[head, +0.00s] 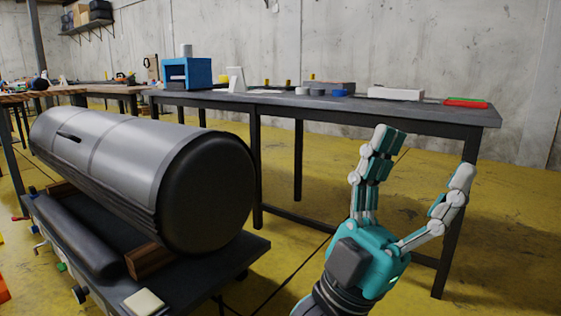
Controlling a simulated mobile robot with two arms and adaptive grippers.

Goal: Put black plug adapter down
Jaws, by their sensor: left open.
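My left gripper (425,158), teal and grey, is raised in the right half of the head view. Its fingers are spread wide, with nothing visible between the tips. It is in front of the long dark workbench (420,112), with its fingertips overlapping the floor and bench legs in the picture. I cannot make out a black plug adapter for certain anywhere. My right gripper is out of view.
A large grey cylinder (130,165) with black ends lies on a low dark cart (235,258) at left. The bench holds a blue box-like machine (188,73), a white tray (395,94) and a red-green item (466,103). The yellow floor (510,240) is clear at right.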

